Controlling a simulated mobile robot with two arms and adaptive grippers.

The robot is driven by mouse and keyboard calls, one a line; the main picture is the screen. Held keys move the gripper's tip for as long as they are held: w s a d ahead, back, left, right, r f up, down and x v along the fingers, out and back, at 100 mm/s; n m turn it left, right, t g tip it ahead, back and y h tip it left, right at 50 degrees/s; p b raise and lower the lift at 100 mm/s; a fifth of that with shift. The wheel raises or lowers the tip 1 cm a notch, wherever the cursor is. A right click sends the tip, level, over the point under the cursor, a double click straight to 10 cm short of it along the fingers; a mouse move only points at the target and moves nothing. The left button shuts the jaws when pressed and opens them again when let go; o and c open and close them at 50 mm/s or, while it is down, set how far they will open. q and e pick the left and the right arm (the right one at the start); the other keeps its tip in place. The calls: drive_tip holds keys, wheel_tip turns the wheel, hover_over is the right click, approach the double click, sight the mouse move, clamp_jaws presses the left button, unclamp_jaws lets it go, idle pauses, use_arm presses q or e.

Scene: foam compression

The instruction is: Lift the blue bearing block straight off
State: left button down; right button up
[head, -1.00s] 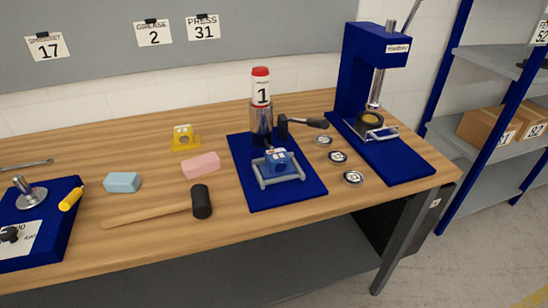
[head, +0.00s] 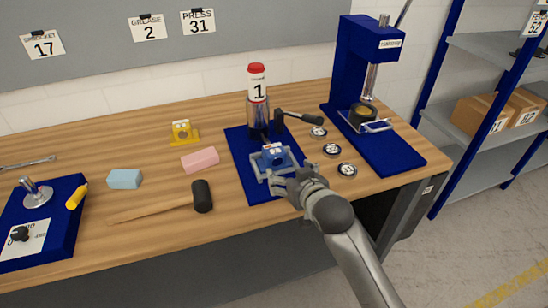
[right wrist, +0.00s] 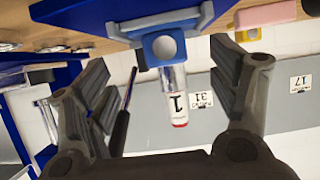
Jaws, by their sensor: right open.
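The blue bearing block (head: 276,156) sits in a grey cradle (head: 262,176) on a blue base plate (head: 240,150). In the right wrist view, which is upside down, the block (right wrist: 150,55) shows its round pale bore. My right gripper (head: 290,182) is at the front of the cradle, close to the block. In the wrist view its open fingers (right wrist: 165,80) stand wide apart, one on each side of the block in the picture, with nothing between them gripped. In the head view the gripper partly covers the cradle's front right. My left gripper is not in view.
A red-capped cylinder marked 1 (head: 257,95) and a black-handled lever (head: 298,117) stand just behind the block. Several round discs (head: 331,150) lie to the right, before a blue press (head: 360,70).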

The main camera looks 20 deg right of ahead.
sight(276, 152)
drive_tip(key=shift+w+r+t, duration=0.4)
drive_tip(key=shift+w+r, duration=0.8)
drive_tip(key=x, duration=0.4)
drive_tip(key=shift+w, duration=0.2)
drive_tip(key=shift+w+f+p, duration=0.2)
drive_tip(key=shift+w+p, duration=0.1)
drive_tip(key=shift+w, duration=0.05)
drive_tip(key=shift+w+a+f, duration=0.15)
drive_tip(key=shift+w, duration=0.4)
drive_tip(key=shift+f+p+x, duration=0.2)
drive_tip(key=shift+p+x, duration=0.4)
drive_tip(key=shift+x, duration=1.45)
drive_tip(key=shift+s+a, duration=0.1)
drive_tip(key=shift+a, duration=0.05)
drive_tip(key=shift+c, duration=0.3)
drive_tip(key=c, duration=1.4)
drive_tip(key=shift+r, duration=0.15)
drive_tip(key=shift+c, duration=0.4)
